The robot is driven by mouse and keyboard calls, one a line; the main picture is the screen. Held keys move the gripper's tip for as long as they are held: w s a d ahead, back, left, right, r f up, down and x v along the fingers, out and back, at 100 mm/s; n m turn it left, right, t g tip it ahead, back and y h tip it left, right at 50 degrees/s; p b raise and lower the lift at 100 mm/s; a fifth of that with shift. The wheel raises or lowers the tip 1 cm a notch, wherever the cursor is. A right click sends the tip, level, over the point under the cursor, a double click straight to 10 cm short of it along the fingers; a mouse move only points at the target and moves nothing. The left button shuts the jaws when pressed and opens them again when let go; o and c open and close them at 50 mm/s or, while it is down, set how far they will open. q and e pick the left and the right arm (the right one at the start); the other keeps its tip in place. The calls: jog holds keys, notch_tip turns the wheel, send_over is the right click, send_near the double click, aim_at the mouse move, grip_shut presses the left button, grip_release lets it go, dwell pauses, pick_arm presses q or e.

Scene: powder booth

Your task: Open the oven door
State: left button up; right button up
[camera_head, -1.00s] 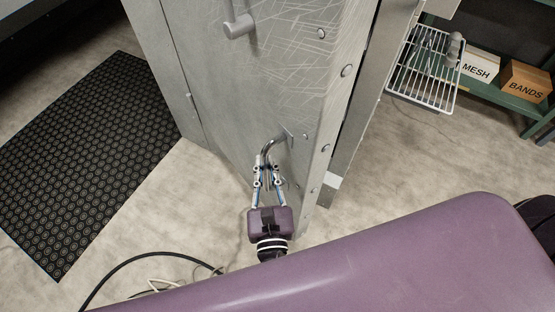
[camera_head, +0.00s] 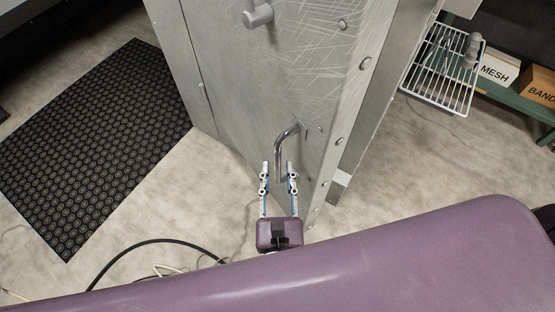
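The oven door (camera_head: 235,95) is a scratched grey metal panel with round bolts along its right edge. It stands ajar, with a dark gap to its right. A curved chrome handle (camera_head: 279,150) sticks out low on the door. A grey knob-like fitting (camera_head: 258,15) sits higher up. My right gripper (camera_head: 278,168) is open at the handle's lower end. Its two fingers stand apart on either side of the handle end, and contact is not clear. My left gripper is not in view.
A black rubber mat (camera_head: 90,140) lies on the floor at left. A black cable (camera_head: 140,248) runs along the floor near my body. At right are a white wire rack (camera_head: 440,75), a MESH box (camera_head: 495,68) and a BANDS box (camera_head: 540,88) on a green shelf (camera_head: 515,103).

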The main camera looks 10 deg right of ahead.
jog(key=v, duration=0.8)
jog(key=shift+s, duration=0.1)
